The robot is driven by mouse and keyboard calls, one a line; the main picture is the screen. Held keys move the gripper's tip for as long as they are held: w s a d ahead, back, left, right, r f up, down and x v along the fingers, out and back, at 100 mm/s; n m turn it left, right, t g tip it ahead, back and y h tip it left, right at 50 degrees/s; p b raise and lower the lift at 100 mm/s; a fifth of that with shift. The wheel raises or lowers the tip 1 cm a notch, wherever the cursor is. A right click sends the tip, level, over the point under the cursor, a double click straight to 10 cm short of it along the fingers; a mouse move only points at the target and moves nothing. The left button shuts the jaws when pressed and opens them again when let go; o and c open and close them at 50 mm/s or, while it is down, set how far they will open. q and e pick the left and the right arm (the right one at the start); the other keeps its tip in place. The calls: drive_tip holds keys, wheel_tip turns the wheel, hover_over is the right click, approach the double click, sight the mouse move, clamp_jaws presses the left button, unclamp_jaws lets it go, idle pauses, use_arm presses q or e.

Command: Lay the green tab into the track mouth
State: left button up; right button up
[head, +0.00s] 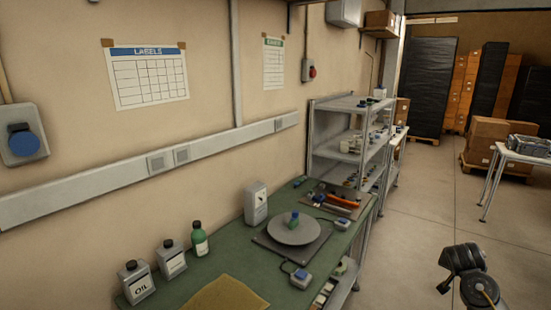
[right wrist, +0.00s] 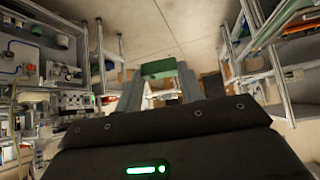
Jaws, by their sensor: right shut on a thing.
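The green tab (right wrist: 158,69) shows in the right wrist view, held across the two grey fingers of my right gripper (right wrist: 159,76). The gripper is shut on it, with no surface touching the tab that I can make out. In the head view only part of my right arm shows at the lower right; the gripper and tab are out of that picture. My left gripper is in neither view. I cannot make out the track mouth in either view.
In the head view, a green-topped bench (head: 190,283) holds a grey disc (head: 293,232), bottles and tools. A metal shelf (head: 343,105) stands beyond it. The floor (head: 425,215) to the right is open. The right wrist view shows cluttered equipment (right wrist: 60,98) at left and racks at right.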

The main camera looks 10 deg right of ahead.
drive_tip(key=s+a+m+g, duration=0.1)
drive_tip(key=s+m+g, duration=0.1)
drive_tip(key=s, duration=0.3)
drive_tip(key=w+a+r+n+t+y, duration=0.1)
drive_tip(key=w+a+r+n+t, duration=0.15)
drive_tip(key=a, duration=0.85)
drive_tip(key=w+a+r+n+t+y, duration=0.2)
drive_tip(key=w+a+n, duration=0.15)
drive_tip(key=a, duration=0.75)
drive_tip(key=s+a+r+n+t+y, duration=0.1)
drive_tip(key=s+a+r+n+y, duration=0.15)
drive_tip(key=a, duration=0.45)
drive_tip(key=s+a+r+n+y, duration=0.1)
drive_tip(key=s+a+n, duration=0.1)
drive_tip(key=s+a, duration=0.35)
drive_tip(key=s+a+r+n+t+y, duration=0.1)
drive_tip(key=a+r+n, duration=0.15)
drive_tip(key=a, duration=0.65)
wheel_tip(320, 180, down, 11)
drive_tip(key=b, duration=1)
drive_tip(key=shift+d, duration=0.25)
drive_tip(key=shift+g, duration=0.25)
